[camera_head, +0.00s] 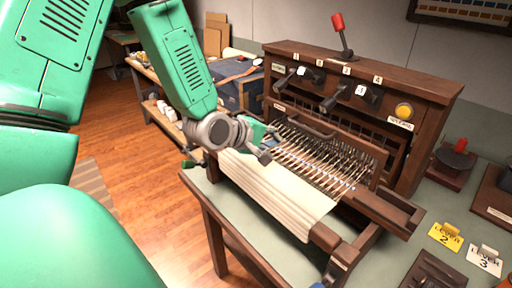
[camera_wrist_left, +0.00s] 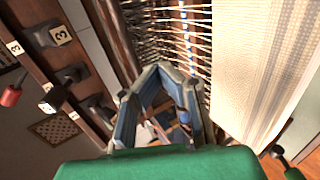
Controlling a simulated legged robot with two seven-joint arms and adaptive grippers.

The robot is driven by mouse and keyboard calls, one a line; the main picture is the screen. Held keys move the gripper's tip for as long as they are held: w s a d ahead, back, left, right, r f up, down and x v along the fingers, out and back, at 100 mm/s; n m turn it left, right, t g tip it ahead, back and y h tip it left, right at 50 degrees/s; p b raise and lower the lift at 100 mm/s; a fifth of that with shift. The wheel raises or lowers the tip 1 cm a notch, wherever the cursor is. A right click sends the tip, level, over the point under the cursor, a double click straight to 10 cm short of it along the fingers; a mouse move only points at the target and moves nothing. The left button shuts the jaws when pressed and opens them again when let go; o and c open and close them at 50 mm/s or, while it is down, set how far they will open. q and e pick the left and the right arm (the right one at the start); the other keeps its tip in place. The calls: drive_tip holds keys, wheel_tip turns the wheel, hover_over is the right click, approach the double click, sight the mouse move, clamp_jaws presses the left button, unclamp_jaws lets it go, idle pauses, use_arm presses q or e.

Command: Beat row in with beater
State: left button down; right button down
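The wooden loom (camera_head: 425,90) stands on the table, with pale woven cloth (camera_head: 285,195) at its front and metal-tipped threads behind it. The beater, a dark wooden frame with a handle bar (camera_head: 312,128), stands across the threads. My left gripper (camera_head: 266,146) is over the cloth's far left edge, left of the beater handle and apart from it. In the left wrist view its fingers (camera_wrist_left: 160,70) appear to meet at the tips, with nothing visible between them. The cloth (camera_wrist_left: 245,60) and threads (camera_wrist_left: 180,30) lie beside it there. My right gripper is not visible.
A red-knobbed lever (camera_head: 340,30) tops the loom, and numbered levers (camera_head: 345,95) project from its front. Yellow (camera_head: 445,236) and white (camera_head: 485,260) lever tags lie on the table (camera_head: 380,262) at right. A blue box (camera_head: 235,85) is behind my left arm.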

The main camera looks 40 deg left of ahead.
use_arm(q)
drive_tip(key=s+p, duration=0.2)
drive_tip(key=s, duration=0.4)
drive_tip(key=shift+a, duration=0.25)
drive_tip(key=shift+s, duration=0.1)
drive_tip(key=shift+p, duration=0.35)
drive_tip(key=c, duration=1.1)
unclamp_jaws()
drive_tip(key=shift+r, duration=0.1)
